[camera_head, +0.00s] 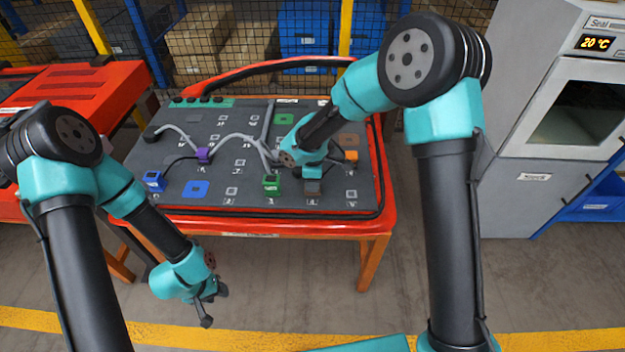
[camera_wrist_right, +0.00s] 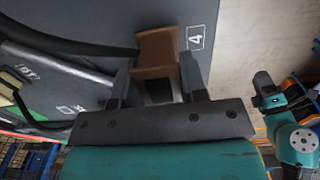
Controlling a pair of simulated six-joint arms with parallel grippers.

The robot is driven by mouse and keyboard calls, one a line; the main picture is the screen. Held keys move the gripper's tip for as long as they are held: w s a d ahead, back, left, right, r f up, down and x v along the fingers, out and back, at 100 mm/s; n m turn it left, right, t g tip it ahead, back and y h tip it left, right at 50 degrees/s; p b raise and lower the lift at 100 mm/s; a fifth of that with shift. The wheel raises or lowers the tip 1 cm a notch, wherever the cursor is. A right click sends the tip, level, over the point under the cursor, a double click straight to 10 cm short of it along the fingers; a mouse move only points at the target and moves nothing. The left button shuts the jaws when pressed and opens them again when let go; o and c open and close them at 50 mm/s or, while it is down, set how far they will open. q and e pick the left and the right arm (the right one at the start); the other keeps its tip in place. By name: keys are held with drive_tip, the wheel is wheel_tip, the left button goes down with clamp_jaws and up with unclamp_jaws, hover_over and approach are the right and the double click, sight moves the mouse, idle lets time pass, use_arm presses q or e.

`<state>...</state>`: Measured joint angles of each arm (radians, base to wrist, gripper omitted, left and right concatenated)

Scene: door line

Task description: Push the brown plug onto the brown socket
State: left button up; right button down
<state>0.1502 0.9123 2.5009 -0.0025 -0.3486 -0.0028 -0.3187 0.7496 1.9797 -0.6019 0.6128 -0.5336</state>
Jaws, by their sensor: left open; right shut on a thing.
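The brown plug (camera_wrist_right: 157,48) is between the fingers of my right gripper (camera_wrist_right: 155,80) in the right wrist view, beside a printed "4". In the head view my right gripper (camera_head: 312,178) points down at the board's front right, and the dark brownish block (camera_head: 312,188) shows under it. A flat brown pad (camera_head: 348,140), which looks like the brown socket, lies farther back on the right, partly behind my right arm. The plug is apart from it. Whether the plug touches the board is unclear. My left gripper (camera_head: 207,298) is open and empty, in front of the table.
The grey board (camera_head: 240,200) sits on an orange-red table. It carries a blue plug (camera_head: 153,181), purple plug (camera_head: 203,155), green plug (camera_head: 271,184) and orange plug (camera_head: 351,155), with grey cables between. Blue pad (camera_head: 195,188) and green pad (camera_head: 283,120) lie flat.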

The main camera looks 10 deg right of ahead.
drive_tip(key=shift+r, duration=3.55)
drive_tip(key=shift+d, duration=0.1)
